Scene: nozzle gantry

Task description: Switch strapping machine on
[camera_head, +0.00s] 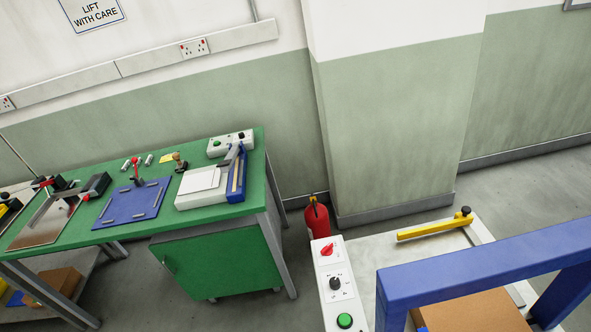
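What looks like the strapping machine (374,263) stands at the lower right, with a pale top and a blue arch (480,262) over a brown box (470,312). Its white control panel (325,259) runs along the left side. On the panel are a red rotary switch (327,249), a black knob (335,284) with marks around it and a green button (344,321). I cannot tell the red switch's on or off position. My gripper is not in view, and nothing shows in it. The machine's lower part is cut off by the picture's edge.
A green bench (257,170) at the left holds a blue board (133,203), a white device (200,184) and a small control box (229,143). A red fire extinguisher (317,219) stands behind the panel. A yellow bar (432,229) lies across the machine's back. Bare floor shows between bench and machine.

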